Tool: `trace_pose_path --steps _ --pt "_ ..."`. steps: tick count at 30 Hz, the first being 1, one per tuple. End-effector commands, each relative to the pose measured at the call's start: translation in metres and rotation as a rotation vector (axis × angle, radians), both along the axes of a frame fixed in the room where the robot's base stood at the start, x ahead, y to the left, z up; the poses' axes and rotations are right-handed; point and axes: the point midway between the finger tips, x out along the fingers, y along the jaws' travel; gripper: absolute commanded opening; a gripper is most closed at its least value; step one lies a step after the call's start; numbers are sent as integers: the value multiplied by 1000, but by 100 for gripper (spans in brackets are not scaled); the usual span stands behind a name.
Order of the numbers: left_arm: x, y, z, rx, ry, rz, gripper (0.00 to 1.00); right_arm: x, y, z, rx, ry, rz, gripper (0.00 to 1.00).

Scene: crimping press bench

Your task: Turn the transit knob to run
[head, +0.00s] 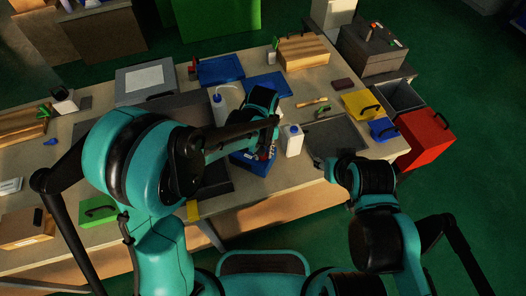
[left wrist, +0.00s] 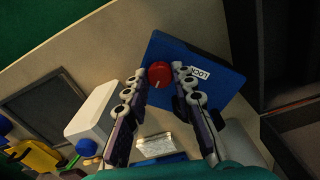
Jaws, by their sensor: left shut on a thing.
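The transit knob (left wrist: 160,74) is a small red round knob on the face of a blue box (left wrist: 205,52); a pale mark shows on its lower edge. A white label (left wrist: 200,73), which seems to read LOCK upside down, sits to its right in the left wrist view. My left gripper (left wrist: 161,79) is shut on the knob, one finger on each side. In the head view the blue box (head: 252,165) is partly hidden by my left arm, and the knob is hard to make out. My right gripper (head: 324,167) hangs over the bench's front right; its fingers are too dark to read.
A white bottle (head: 291,140) stands close to the right of the blue box, and a wash bottle (head: 220,108) behind it. A dark grey mat (head: 338,137) lies to the right. A red bin (head: 424,138) stands beyond the bench's right edge.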

Motion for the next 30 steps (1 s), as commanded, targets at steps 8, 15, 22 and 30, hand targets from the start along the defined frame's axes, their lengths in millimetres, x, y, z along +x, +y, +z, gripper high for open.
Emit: trace_pose_path --steps 8,15,22,30 --pt "0 0 0 0 0 0 46 0 0 0 0 0 0 40" --pt "0 0 6 0 0 0 46 0 0 0 0 0 0 40" --pt "0 0 47 0 0 0 46 0 0 0 0 0 0 40" --pt "0 0 101 0 0 0 46 0 0 0 0 0 0 40"
